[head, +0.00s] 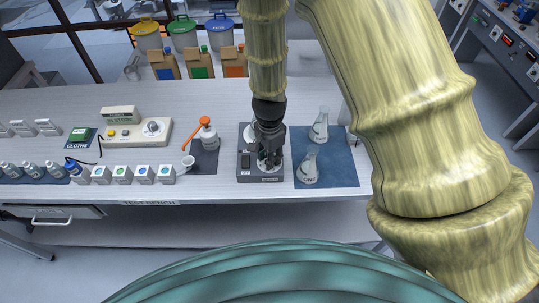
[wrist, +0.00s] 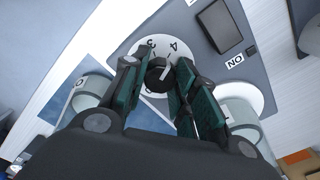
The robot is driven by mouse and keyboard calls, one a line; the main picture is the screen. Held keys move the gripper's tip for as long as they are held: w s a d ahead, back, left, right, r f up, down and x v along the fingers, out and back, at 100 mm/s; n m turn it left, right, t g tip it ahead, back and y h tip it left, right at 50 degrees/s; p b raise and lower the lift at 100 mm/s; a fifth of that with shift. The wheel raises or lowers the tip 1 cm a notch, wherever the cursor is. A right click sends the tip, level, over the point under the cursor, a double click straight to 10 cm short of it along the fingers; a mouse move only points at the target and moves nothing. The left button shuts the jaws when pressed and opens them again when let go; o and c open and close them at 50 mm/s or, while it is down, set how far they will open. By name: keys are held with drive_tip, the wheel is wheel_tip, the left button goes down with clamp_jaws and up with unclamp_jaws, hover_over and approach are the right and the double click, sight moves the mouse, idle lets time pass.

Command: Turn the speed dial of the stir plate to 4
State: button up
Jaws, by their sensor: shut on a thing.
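The stir plate (head: 245,172) is a dark grey box near the front edge of the bench in the head view. My gripper (head: 268,160) reaches straight down onto its front part and hides the dial there. In the wrist view the black speed dial (wrist: 157,74) sits on a white scale disc (wrist: 152,44) with 3 and 4 readable. A white mark on the knob points up and right, roughly toward the 4; its exact setting is hard to tell. My gripper (wrist: 156,70) is shut on the dial, one finger on each side. The fingers hide the rest of the scale.
Flasks (head: 308,170) stand on a blue mat (head: 340,172) close to the right of the plate. A dark rocker switch (wrist: 219,26) marked ON lies beside the dial.

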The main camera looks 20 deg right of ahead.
idle(0.3)
drive_tip(key=o, duration=1.1)
drive_tip(key=shift+c, duration=0.2)
drive_tip(key=shift+r, duration=0.15)
wheel_tip(320, 180, up, 12)
idle(0.3)
